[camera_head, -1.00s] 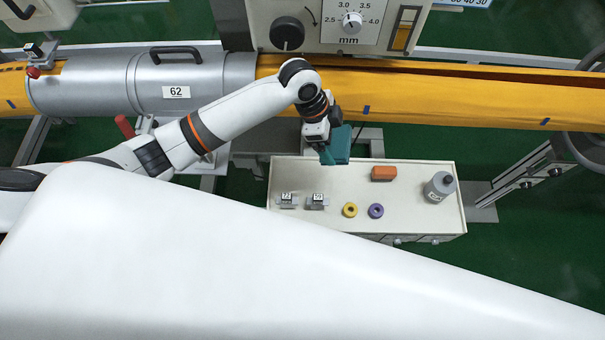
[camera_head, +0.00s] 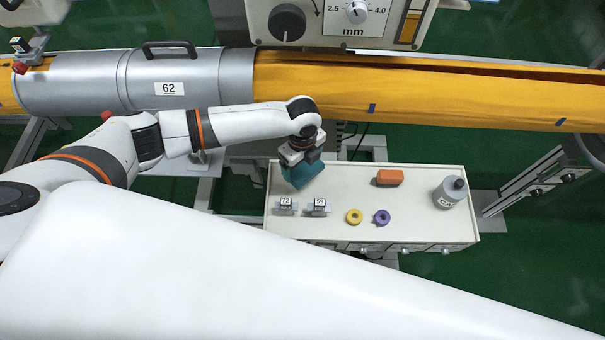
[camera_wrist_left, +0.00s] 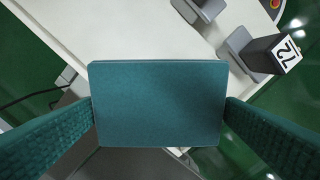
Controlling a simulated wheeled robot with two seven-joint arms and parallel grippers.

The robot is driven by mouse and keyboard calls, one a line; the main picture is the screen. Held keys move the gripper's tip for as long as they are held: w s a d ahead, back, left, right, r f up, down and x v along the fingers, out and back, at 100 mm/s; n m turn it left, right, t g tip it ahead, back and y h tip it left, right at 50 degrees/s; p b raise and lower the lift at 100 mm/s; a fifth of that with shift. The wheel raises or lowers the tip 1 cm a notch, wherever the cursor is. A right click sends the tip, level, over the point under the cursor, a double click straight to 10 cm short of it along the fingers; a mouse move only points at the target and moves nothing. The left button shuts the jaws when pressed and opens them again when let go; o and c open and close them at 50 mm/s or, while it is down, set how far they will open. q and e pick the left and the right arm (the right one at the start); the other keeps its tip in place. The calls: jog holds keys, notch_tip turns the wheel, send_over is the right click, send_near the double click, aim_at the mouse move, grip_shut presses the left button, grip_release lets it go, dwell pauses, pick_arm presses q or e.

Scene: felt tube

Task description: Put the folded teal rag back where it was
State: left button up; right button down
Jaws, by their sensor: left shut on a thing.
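The folded teal rag (camera_head: 301,173) is in my left gripper (camera_head: 300,160), over the back left corner of the white cabinet top (camera_head: 345,187). In the left wrist view the rag (camera_wrist_left: 158,103) is a flat teal rectangle held between the two fingers, which show at the left and right edges. The gripper is shut on it. I cannot tell whether the rag touches the top. My right gripper is not in view.
Two small metal blocks with number labels (camera_head: 286,205) (camera_head: 319,206) stand at the cabinet's front left. The orange tube (camera_head: 430,95) runs behind.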

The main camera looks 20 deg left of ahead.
aim_at(302, 166)
pick_arm(q)
jog(key=shift+f+b, duration=1.95)
jog(key=shift+f, duration=0.05)
jog(key=shift+r, duration=0.1)
jog(key=shift+f, duration=0.45)
jog(key=o, duration=0.6)
jog(key=shift+r, duration=0.1)
